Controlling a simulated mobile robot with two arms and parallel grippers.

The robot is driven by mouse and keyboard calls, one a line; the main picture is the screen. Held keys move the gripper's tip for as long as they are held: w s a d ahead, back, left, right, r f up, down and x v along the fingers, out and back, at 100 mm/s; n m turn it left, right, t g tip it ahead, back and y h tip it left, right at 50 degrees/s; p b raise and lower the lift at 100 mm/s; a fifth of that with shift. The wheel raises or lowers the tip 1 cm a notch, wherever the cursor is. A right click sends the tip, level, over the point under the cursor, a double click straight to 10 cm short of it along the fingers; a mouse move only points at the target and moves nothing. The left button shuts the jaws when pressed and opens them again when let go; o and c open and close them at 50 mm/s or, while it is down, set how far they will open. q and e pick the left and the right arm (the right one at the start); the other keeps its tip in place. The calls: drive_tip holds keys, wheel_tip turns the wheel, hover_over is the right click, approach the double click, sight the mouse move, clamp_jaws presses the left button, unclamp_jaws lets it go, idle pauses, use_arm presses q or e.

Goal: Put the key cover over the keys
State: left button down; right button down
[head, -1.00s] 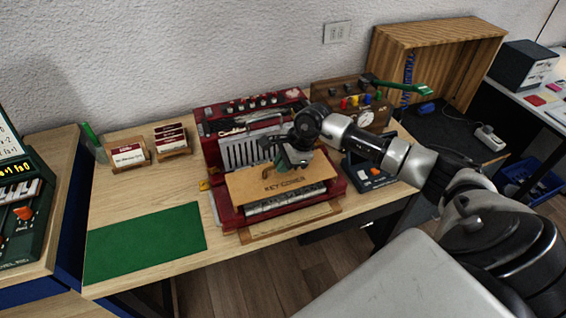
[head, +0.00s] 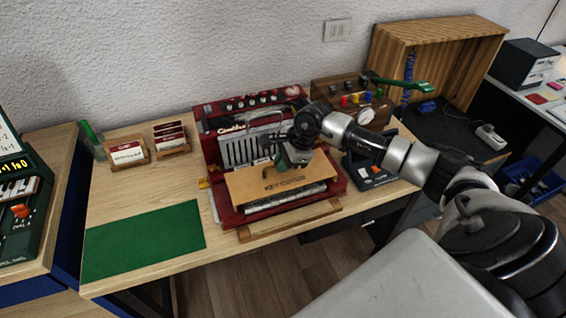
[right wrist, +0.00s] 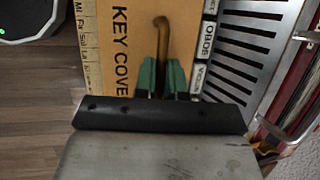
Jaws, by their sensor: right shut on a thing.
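The key cover (head: 255,186) is a flat tan wooden board lettered "KEY COVER". It lies across the front of the red piano unit (head: 205,125), and a strip of white keys (head: 290,201) shows below its front edge. Whether it rests on the unit or hangs just above it, I cannot tell. My right gripper (head: 284,162) is over the cover's back part. In the right wrist view its green fingers (right wrist: 162,80) are shut on the cover's bent brown handle, with the board (right wrist: 120,70) beneath. Most keys are hidden. My left gripper is out of view.
A green mat (head: 145,242) lies at the table's front left. Card holders (head: 127,153) stand behind it. A wooden box with coloured knobs (head: 340,92) is behind right, and a dark device (head: 368,172) sits right of the unit. The open wooden case (head: 450,60) is farther right.

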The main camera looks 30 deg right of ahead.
drive_tip(key=shift+f+b, duration=0.45)
drive_tip(key=shift+b, duration=0.05)
idle(0.7)
drive_tip(key=c, duration=1.1)
unclamp_jaws()
